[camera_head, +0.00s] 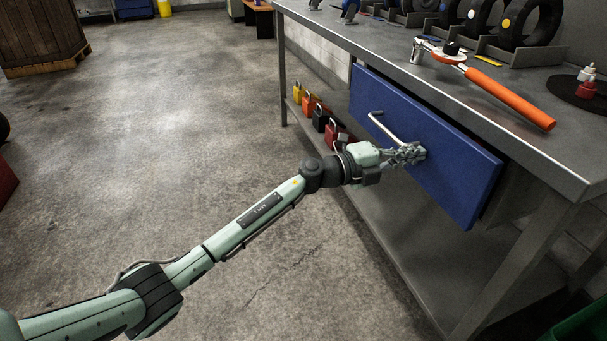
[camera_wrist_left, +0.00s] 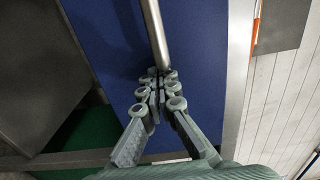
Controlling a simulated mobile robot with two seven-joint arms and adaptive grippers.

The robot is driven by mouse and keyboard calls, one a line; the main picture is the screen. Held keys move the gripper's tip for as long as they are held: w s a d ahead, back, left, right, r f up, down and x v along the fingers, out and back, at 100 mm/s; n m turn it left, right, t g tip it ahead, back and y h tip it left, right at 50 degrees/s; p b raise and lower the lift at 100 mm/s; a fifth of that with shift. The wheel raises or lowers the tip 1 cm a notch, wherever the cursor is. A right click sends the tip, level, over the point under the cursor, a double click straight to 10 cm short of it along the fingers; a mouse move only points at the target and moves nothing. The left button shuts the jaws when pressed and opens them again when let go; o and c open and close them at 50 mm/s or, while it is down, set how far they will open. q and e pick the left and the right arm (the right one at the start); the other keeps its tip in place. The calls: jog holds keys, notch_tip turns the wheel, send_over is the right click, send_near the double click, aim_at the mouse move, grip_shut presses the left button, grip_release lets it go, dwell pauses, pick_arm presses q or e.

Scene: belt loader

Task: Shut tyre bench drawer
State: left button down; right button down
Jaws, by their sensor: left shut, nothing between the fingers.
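The tyre bench drawer (camera_head: 460,170) has a blue front and sits under the grey bench top. Its grey side shows at the right end, so it stands partly out. A pale bar handle (camera_head: 382,127) runs along its front. My left gripper (camera_head: 421,153) is shut and empty, its fingertips at the drawer front by the near end of the handle. In the left wrist view the shut fingertips (camera_wrist_left: 160,76) meet the end of the handle bar (camera_wrist_left: 153,30) before the blue front (camera_wrist_left: 205,60). Whether they touch the front is unclear. My right gripper is not in view.
On the bench top (camera_head: 375,55) lie an orange-handled wrench (camera_head: 510,97) and several wheels in holders (camera_head: 530,20). Several coloured padlocks (camera_head: 320,119) stand on the shelf below. The concrete floor (camera_head: 180,110) left of the bench is clear.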

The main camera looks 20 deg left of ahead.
pick_arm(q)
jog(key=x, duration=0.2)
jog(key=shift+w+d+r, duration=0.1)
jog(key=shift+w+d, duration=0.15)
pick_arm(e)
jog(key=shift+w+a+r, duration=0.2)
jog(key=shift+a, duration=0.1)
